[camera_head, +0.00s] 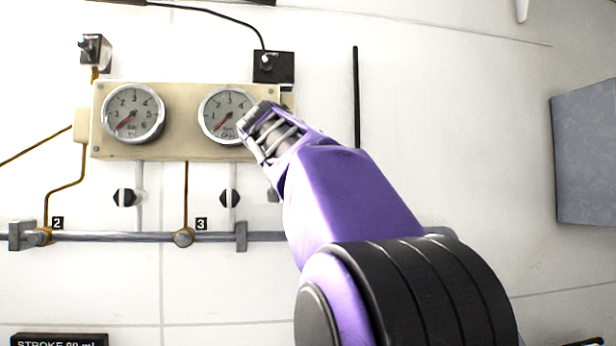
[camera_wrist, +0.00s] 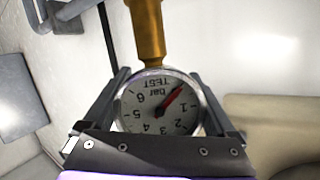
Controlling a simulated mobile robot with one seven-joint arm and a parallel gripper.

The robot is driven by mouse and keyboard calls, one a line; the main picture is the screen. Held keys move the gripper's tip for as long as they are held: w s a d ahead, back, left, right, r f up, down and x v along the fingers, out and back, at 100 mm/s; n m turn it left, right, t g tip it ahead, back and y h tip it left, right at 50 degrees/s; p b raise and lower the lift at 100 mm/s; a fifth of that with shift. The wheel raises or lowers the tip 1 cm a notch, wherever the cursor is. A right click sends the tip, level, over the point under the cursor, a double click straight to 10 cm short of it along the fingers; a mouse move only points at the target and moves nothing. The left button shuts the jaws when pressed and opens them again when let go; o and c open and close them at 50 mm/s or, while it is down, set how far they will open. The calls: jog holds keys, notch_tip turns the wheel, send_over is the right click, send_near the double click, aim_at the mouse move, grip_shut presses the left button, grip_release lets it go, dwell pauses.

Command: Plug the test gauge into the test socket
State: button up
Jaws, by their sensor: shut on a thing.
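The test gauge (camera_wrist: 158,112) is round with a white face, a red needle and the word TEST. In the wrist view it appears upside down between the two dark fingers of my gripper (camera_wrist: 158,78), which are shut on it. Its brass stem (camera_wrist: 147,35) points up and out of that picture. In the head view my gripper (camera_head: 258,130) is in front of the right end of the gauge panel and partly covers it; the held gauge is mostly hidden there by the fingers. I cannot clearly identify the test socket in either view; my arm may hide it.
The beige panel (camera_head: 180,148) carries a left gauge (camera_head: 133,113) and a right gauge (camera_head: 226,115). Below runs a grey pipe (camera_head: 120,237) with tags 2 and 3. Brown thin tubes and black knobs (camera_head: 124,197) are near it. The wall right of my arm is mostly clear.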

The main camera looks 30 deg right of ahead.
jog(key=shift+f+b, duration=0.4)
jog(key=shift+f, duration=0.1)
jog(key=o, duration=1.3)
jog(key=shift+s, duration=0.1)
